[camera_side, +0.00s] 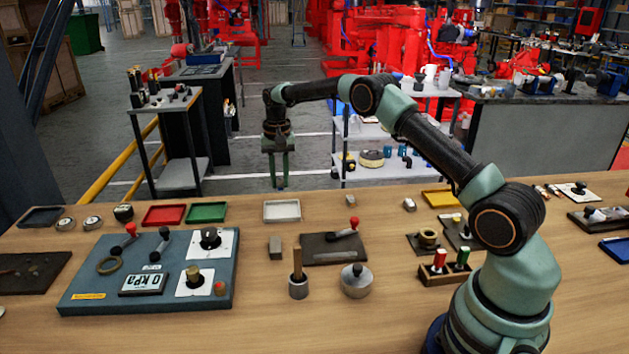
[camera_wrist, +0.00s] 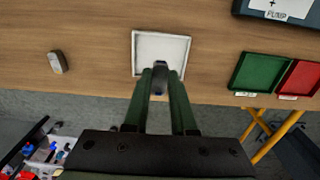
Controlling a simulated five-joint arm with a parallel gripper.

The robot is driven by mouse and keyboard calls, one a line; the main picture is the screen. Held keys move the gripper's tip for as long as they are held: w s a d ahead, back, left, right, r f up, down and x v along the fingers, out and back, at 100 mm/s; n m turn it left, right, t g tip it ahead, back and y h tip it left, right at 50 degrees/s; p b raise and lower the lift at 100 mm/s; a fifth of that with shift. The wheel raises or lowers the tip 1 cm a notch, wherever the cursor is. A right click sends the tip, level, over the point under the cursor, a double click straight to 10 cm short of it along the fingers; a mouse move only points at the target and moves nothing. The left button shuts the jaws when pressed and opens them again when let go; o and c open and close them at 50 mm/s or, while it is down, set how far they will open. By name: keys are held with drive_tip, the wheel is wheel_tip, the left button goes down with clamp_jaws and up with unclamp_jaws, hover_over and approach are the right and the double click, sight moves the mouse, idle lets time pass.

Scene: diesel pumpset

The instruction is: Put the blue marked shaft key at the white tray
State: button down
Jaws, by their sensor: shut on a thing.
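The white tray (camera_side: 282,219) lies near the far edge of the wooden table in the side view. It looks empty in the wrist view (camera_wrist: 135,52). My gripper (camera_side: 279,186) points down above the far table edge, close to the tray. In the wrist view my gripper (camera_wrist: 161,70) is shut on a small grey shaft key (camera_wrist: 160,78) with a blue mark. The key overlaps the tray's rim on the side by the table edge in that picture.
Green (camera_side: 206,212) and red (camera_side: 163,215) trays stand left of the white one. A loose grey piece (camera_side: 409,204) lies to its right, and a grey block (camera_side: 275,247) lies nearer. A dark plate (camera_side: 335,252) with a red-knobbed lever and a blue-grey panel (camera_side: 100,262) are also nearer.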

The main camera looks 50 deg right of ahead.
sight(282, 213)
drive_tip(key=shift+f, duration=3.65)
drive_tip(key=shift+f, duration=0.35)
drive_tip(key=c, duration=0.7)
unclamp_jaws()
drive_tip(key=shift+o, duration=0.2)
drive_tip(key=shift+r, duration=0.1)
drive_tip(key=shift+r, duration=3.45)
